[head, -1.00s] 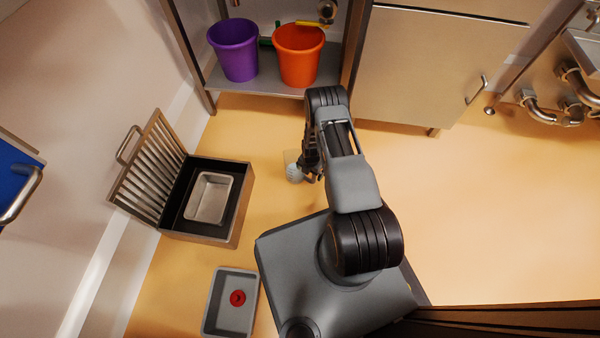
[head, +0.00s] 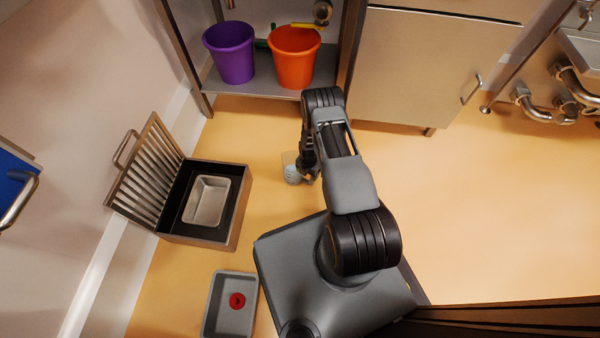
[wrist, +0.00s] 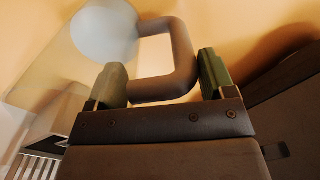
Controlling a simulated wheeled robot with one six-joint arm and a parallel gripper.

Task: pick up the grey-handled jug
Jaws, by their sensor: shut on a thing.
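The grey-handled jug (wrist: 180,55) shows in the wrist view with its grey loop handle between my fingers. Its see-through body (wrist: 48,62) reaches to the upper left, with a pale round part (wrist: 104,32) beside the handle. My gripper (wrist: 162,82) is shut on the handle, with a green-padded finger on each side. In the head view, the jug (head: 291,173) is a small pale shape left of my gripper (head: 307,172), partly hidden by it. I cannot tell whether the jug touches the floor.
A floor box (head: 240,216) with a raised slatted grate (head: 148,170) holds a metal tray (head: 207,200). A grey bin (head: 231,318) with a red item (head: 237,300) lies in front. Purple (head: 230,54) and orange (head: 295,58) buckets stand on a shelf. Floor at right is clear.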

